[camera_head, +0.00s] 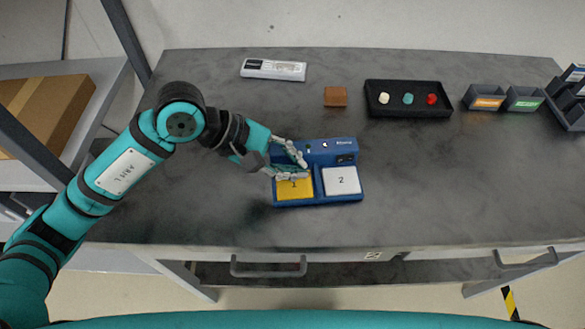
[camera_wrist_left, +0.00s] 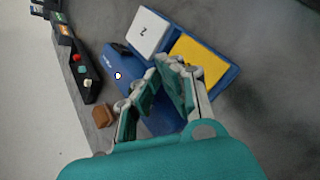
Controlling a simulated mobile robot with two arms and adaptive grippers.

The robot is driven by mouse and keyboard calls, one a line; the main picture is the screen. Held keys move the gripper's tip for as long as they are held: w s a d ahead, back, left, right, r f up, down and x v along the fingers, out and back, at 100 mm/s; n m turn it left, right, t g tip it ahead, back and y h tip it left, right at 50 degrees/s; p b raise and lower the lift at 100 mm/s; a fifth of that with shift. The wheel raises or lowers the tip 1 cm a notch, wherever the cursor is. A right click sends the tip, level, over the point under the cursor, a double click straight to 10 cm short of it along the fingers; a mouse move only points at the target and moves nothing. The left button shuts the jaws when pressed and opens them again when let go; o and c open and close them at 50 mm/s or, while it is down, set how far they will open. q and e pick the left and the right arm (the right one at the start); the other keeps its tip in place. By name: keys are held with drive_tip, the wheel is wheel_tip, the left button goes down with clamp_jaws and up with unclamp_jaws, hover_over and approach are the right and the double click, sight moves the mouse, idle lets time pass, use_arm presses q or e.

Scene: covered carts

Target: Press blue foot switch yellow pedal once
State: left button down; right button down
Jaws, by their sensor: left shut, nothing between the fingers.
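The blue foot switch (camera_head: 318,201) lies on the grey table in front of me. Its yellow pedal (camera_head: 297,192), marked 1, is on the left, and its white pedal (camera_head: 341,181), marked 2, is on the right. My left gripper (camera_head: 304,170) is shut and empty, with its fingertips over the back part of the yellow pedal. Whether they touch it is unclear. In the left wrist view the fingertips (camera_wrist_left: 162,66) appear beside the near edge of the yellow pedal (camera_wrist_left: 203,54) and cover part of the blue body. My right gripper is not in view.
A brown block (camera_head: 335,97) and a white device (camera_head: 273,69) lie behind the switch. A black tray (camera_head: 408,112) with white, teal and red pieces is at the back right, beside grey labelled bins (camera_head: 486,97). The table right of the switch is clear.

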use_arm(q)
drive_tip(key=shift+f+b, duration=0.45)
idle(0.3)
idle(0.3)
drive_tip(key=shift+r+p, duration=0.35)
drive_tip(key=shift+r, duration=0.7)
drive_tip(key=shift+r+p, duration=1)
drive_tip(key=shift+r, duration=1.5)
